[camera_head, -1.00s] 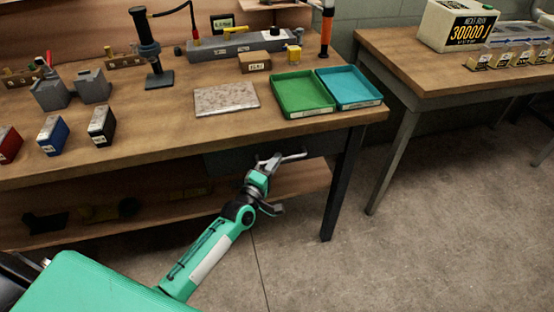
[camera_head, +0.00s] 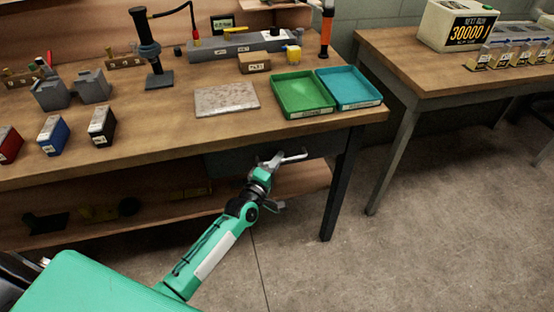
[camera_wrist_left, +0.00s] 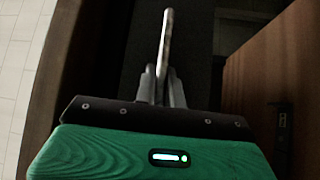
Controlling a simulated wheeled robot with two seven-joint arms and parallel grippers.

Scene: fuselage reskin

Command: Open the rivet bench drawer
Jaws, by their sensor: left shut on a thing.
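The rivet bench drawer (camera_head: 228,161) is a dark grey front under the bench top, below the grey plate and the green tray. It looks shut or nearly so; its edges are dark. My left gripper (camera_head: 268,163) reaches up to the drawer front from below. It is shut on the drawer handle (camera_head: 293,157), a pale metal bar. In the left wrist view the handle (camera_wrist_left: 166,35) stands upright in the picture, with the gripper fingers (camera_wrist_left: 161,88) closed around it. My right gripper is not in view.
The wooden bench (camera_head: 160,137) carries a green tray (camera_head: 302,110), a blue tray (camera_head: 369,101) and several small bins. A dark bench leg (camera_head: 341,190) stands right of my gripper. A lower shelf (camera_head: 300,178) lies beneath the drawer. The floor in front is clear.

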